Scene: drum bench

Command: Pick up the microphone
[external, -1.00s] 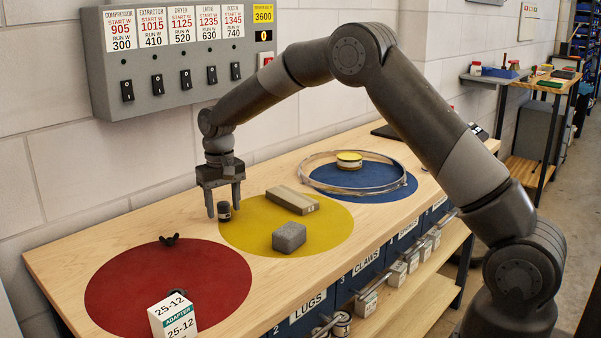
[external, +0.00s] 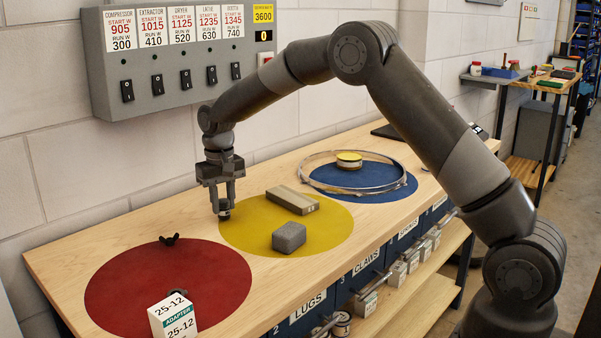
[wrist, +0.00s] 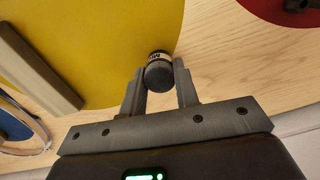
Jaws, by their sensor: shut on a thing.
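The microphone (external: 224,215) looks like a small dark cylinder with a pale lettered band; it also shows in the wrist view (wrist: 159,73). It is at the left edge of the yellow disc (external: 262,237). My gripper (external: 222,206) points down from above and is shut on it, with one finger on either side in the wrist view. The fingers hide part of it in the external view. I cannot tell whether its base touches the bench.
A grey block (external: 289,238) and a tan bar (external: 292,201) lie on the yellow disc. A metal hoop (external: 330,188) and a yellow-topped tin (external: 349,159) are on the blue disc. A black wing nut (external: 170,240) and an adapter box (external: 173,316) are at the red disc (external: 130,275).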

